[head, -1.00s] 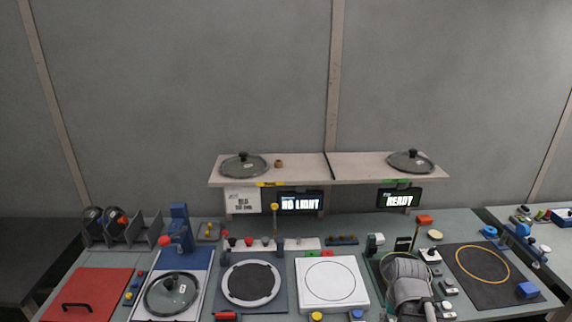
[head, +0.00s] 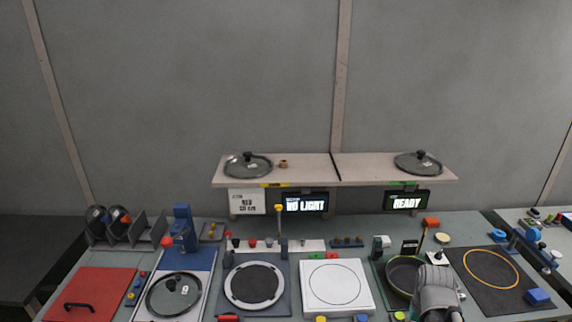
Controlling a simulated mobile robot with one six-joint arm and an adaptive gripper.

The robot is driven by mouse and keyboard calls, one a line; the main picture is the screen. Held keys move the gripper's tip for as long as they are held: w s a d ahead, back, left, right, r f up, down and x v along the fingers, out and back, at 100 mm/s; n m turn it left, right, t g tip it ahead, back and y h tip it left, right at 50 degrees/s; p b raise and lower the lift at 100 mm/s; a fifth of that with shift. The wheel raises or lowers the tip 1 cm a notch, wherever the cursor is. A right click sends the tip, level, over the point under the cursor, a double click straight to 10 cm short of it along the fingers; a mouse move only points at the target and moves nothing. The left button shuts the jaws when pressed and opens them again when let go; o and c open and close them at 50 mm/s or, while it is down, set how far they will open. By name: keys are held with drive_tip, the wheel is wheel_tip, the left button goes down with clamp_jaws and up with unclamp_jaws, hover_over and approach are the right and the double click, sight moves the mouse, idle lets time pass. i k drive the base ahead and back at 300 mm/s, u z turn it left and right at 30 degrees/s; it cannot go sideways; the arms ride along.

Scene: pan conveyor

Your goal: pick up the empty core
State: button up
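A small brown ring-like piece (head: 283,164) lies on the wooden shelf, just right of the left glass lid. It may be the empty core, but it is too small to be sure. My gripper and arm end (head: 437,290) show at the bottom right, over the right edge of a dark pan, far from the shelf. The fingers are hidden behind the arm end, so I cannot see whether they hold anything.
The shelf (head: 325,172) also carries a left glass lid (head: 248,165) and a right glass lid (head: 418,163). Below are a dark pan (head: 403,275), a white plate station (head: 337,286) and a lid on the bench (head: 173,294). A yellow-tipped post (head: 278,209) stands below the shelf.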

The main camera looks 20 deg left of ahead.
sight(282, 163)
drive_tip(key=z, duration=0.05)
drive_tip(key=i, duration=1)
drive_tip(key=u, duration=0.05)
